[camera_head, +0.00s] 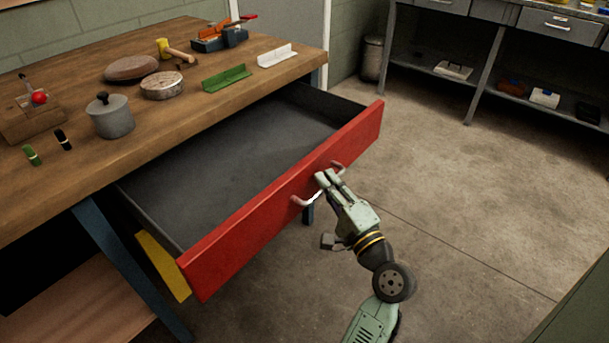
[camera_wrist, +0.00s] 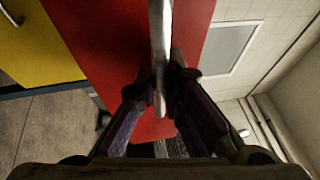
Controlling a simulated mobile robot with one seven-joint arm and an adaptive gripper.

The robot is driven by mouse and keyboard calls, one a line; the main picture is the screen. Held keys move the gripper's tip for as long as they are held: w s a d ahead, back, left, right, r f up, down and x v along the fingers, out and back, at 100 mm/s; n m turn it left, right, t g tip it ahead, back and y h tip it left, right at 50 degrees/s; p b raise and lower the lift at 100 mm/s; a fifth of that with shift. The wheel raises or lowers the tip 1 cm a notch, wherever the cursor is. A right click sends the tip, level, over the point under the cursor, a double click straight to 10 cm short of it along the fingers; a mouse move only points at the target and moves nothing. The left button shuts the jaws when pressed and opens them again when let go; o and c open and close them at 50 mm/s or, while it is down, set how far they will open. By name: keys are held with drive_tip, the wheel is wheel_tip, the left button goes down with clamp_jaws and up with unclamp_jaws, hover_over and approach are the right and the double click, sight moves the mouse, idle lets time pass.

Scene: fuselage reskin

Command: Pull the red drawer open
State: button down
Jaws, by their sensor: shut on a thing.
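The red drawer (camera_head: 290,205) stands pulled well out from under the wooden workbench (camera_head: 60,190), and its grey inside looks empty. Its silver bar handle (camera_head: 306,199) is on the red front. My gripper (camera_head: 324,180) is at the handle in the head view, in front of the drawer face. In the wrist view the handle (camera_wrist: 160,50) runs between the two fingers of my gripper (camera_wrist: 168,95), which is shut on it. The part of the handle between the fingertips is partly hidden.
A yellow drawer front (camera_head: 163,266) sits below the red drawer at left. Tools and parts lie on the bench top, among them a grey pot (camera_head: 111,118) and a green angle piece (camera_head: 226,78). The floor (camera_head: 470,180) to the right is clear. Grey shelving (camera_head: 490,60) stands at the back right.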

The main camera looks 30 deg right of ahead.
drive_tip(key=shift+s+d, duration=0.25)
drive_tip(key=shift+s, duration=0.5)
drive_tip(key=shift+s+d, duration=0.25)
drive_tip(key=shift+s, duration=0.5)
drive_tip(key=c, duration=2)
unclamp_jaws()
drive_tip(key=shift+o, duration=0.2)
drive_tip(key=shift+s, duration=0.1)
drive_tip(key=s+f, duration=0.2)
drive_tip(key=s, duration=0.9)
drive_tip(key=shift+s+a, duration=0.25)
drive_tip(key=shift+s, duration=0.05)
